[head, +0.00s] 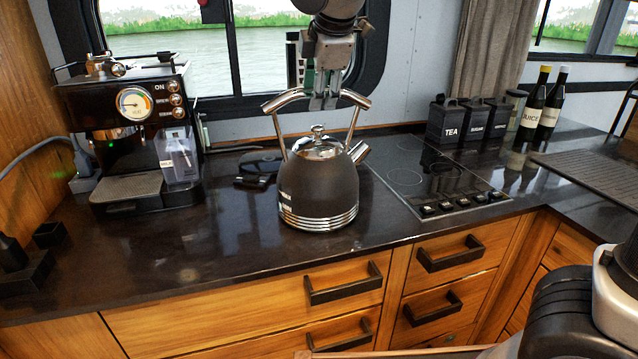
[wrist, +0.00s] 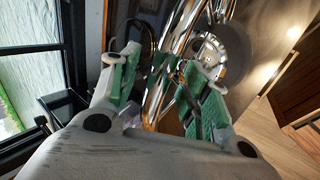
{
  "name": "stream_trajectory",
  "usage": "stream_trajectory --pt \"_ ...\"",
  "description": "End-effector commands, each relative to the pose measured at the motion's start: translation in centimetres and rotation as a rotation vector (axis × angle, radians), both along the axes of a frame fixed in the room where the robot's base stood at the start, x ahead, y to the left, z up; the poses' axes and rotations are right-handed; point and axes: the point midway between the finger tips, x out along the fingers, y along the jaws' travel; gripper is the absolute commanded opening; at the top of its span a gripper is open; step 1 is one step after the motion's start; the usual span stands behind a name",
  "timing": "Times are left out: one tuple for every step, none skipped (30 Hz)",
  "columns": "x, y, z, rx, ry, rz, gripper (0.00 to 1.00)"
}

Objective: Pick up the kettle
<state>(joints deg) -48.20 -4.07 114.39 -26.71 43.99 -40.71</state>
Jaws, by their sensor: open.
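The black kettle (head: 318,185) has a chrome base ring, a chrome lid with a knob and an arched chrome handle (head: 284,100). It stands upright on the dark counter (head: 230,260), left of the cooktop, its spout pointing right. My gripper (head: 322,100) points down at the top of the handle, above the lid, and hides the handle's middle. In the wrist view my gripper (wrist: 163,75) is open, with green pads. The chrome handle (wrist: 178,45) runs between the fingers, and the kettle body (wrist: 238,45) shows beyond it. I cannot tell whether a pad touches the handle.
A coffee machine (head: 130,135) stands to the left. A black cooktop (head: 435,178) lies to the right, with black canisters (head: 450,122) and two bottles (head: 545,105) behind it. The window (head: 240,60) is close behind my arm. The counter in front of the kettle is clear.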

Motion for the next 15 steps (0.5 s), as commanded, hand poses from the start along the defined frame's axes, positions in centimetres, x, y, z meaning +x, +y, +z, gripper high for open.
stream_trajectory --pt "0.31 0.03 -0.54 -0.002 0.002 -0.001 0.47" --pt "0.45 0.08 -0.73 -0.001 0.001 -0.001 0.47" --pt "0.56 0.12 -0.89 0.000 0.000 0.000 0.47" --pt "0.61 0.14 -0.96 0.000 0.000 0.000 0.47" --pt "0.64 0.15 -1.00 0.000 0.000 0.000 0.47" --pt "0.65 0.16 -1.00 0.001 -0.001 0.001 0.47" --pt "0.65 0.16 -1.00 0.001 -0.001 0.001 0.47" --pt "0.64 0.16 -0.99 0.001 -0.001 0.001 0.47" --pt "0.64 0.16 -0.98 0.001 0.000 0.001 0.47" --pt "0.64 0.16 -0.98 0.001 0.000 0.001 0.47" --pt "0.64 0.16 -0.98 0.001 0.000 0.001 0.43" --pt "0.63 0.16 -0.97 0.001 0.000 0.000 0.36" --pt "0.63 0.16 -0.97 0.001 0.000 0.001 0.30" --pt "0.63 0.16 -0.97 0.001 0.000 0.000 0.25" --pt "0.63 0.16 -0.97 0.001 0.000 0.000 0.18"
